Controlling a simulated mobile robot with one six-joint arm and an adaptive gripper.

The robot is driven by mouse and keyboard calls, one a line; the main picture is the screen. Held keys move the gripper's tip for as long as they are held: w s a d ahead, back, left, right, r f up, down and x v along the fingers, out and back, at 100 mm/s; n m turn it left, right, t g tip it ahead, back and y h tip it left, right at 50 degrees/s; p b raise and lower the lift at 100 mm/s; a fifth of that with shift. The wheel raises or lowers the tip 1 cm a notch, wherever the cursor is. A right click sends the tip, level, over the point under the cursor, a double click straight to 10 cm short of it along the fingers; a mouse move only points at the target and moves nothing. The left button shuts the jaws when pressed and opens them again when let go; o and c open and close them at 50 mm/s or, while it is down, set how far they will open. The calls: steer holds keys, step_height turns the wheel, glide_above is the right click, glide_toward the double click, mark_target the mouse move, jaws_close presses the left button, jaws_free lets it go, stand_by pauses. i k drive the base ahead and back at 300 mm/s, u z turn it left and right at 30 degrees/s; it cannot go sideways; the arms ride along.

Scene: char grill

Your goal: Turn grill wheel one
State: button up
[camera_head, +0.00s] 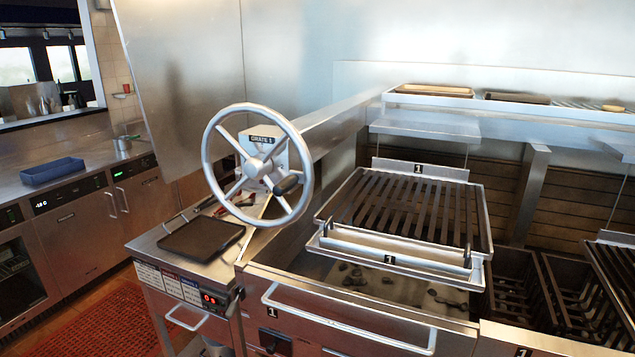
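A silver spoked hand wheel (255,167) stands upright at the left end of the grill in the head view. It has a dark knob (287,185) on its lower right side. Behind the wheel is a light box with a black label (264,139); its small text is hard to read. The grill grate (400,207) marked "1" sits to the right, raised above a bed with dark coals (376,283). My gripper is not in view, and nothing is seen touching the wheel.
A dark tray (201,238) lies on the side counter, left of and below the wheel. A front handle bar (345,322) crosses below the grate. A blue tray (52,171) rests on the far-left counter. Open floor with a red mat (105,322) lies at the lower left.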

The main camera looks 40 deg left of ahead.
mark_target(257, 167)
steer(key=z, duration=1.7)
steer(key=i, duration=0.4)
steer(key=u, duration=2.85)
